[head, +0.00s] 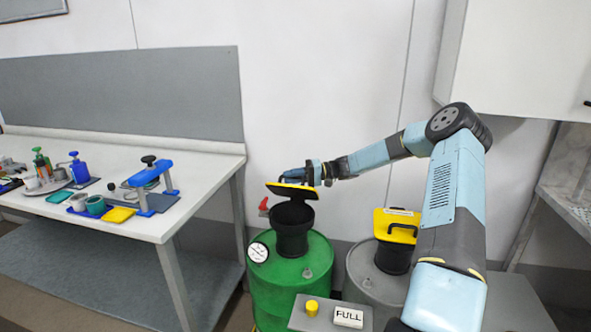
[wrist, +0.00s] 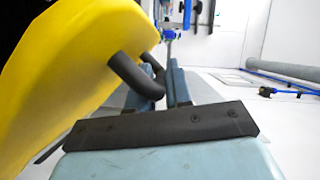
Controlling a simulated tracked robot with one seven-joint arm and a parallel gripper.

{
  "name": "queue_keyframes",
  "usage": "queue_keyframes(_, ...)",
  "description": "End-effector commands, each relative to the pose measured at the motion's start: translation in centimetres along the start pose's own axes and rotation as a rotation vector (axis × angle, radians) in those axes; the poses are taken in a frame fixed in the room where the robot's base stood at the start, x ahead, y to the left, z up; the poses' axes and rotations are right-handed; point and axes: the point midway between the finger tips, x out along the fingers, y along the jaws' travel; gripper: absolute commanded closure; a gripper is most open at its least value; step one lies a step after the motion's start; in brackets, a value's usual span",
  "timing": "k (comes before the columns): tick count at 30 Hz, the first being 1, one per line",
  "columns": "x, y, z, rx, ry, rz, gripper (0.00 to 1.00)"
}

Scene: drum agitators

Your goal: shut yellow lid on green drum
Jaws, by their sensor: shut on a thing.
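The green drum (head: 291,283) stands on the floor right of the workbench, with a black funnel-like neck (head: 292,229) on top. My gripper (head: 312,175) is at the lid's upper right side. In the wrist view the yellow lid (wrist: 75,65) fills the left, and its black handle (wrist: 133,76) lies between the fingers of my gripper (wrist: 178,88), which is shut on it. The inside of the neck is mostly hidden.
A grey drum (head: 370,275) with its own yellow lid (head: 397,222), standing open, is to the right. A box with a yellow knob and a "FULL" label (head: 348,317) is in front. A red lever (head: 263,204) and a gauge (head: 258,252) are on the green drum. A workbench (head: 200,190) with tools is left.

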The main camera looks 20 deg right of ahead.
Motion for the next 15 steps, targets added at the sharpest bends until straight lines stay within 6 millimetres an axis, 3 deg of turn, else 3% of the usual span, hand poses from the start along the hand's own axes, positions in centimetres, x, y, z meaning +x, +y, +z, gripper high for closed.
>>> queue_keyframes(15,2.4,4.4,6.0,-0.434,0.009,0.19,1.0)
